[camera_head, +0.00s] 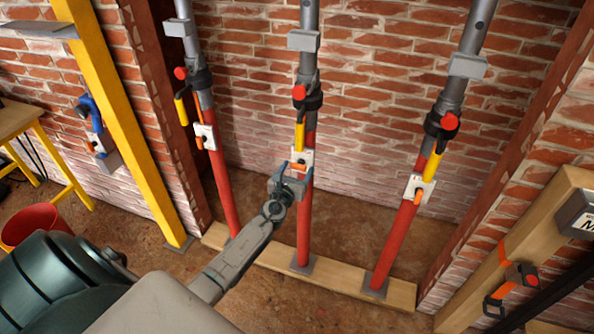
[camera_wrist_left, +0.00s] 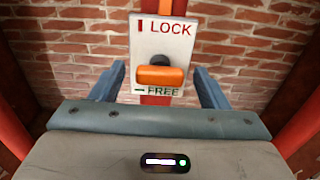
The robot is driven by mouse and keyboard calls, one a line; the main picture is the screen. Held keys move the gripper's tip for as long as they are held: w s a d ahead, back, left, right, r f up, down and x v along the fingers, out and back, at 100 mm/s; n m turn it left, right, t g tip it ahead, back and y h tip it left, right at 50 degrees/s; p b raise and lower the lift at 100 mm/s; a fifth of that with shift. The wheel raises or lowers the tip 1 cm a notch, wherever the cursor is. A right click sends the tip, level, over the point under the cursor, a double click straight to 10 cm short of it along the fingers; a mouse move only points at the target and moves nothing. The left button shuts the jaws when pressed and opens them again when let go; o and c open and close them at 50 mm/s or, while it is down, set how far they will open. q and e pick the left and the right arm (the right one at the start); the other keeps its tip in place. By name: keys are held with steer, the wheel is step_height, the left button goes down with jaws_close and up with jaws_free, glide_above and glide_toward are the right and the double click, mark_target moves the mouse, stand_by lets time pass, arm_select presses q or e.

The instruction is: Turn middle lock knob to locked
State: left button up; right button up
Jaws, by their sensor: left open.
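The middle prop's lock plate (camera_head: 306,155) is white, on the red lower tube. In the left wrist view the plate (camera_wrist_left: 145,40) reads LOCK at the top with a vertical mark and FREE below with a horizontal mark. The orange knob (camera_wrist_left: 160,76) lies horizontal, in line with the FREE mark. My left gripper (camera_head: 289,174) is open in front of the middle knob. In the left wrist view its blue-grey fingers (camera_wrist_left: 160,82) stand left and right of the knob, with gaps on both sides and nothing held. My right gripper is not in view.
Matching props with lock plates stand left (camera_head: 205,137) and right (camera_head: 418,190). A yellow handle (camera_head: 299,137) hangs just above the middle plate. A wooden sill (camera_head: 335,282) runs under the props. A red bucket (camera_head: 30,222) stands at left. A brick wall lies behind.

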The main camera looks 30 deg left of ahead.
arm_select(q)
steer(key=shift+w, duration=0.25)
steer(key=c, duration=1)
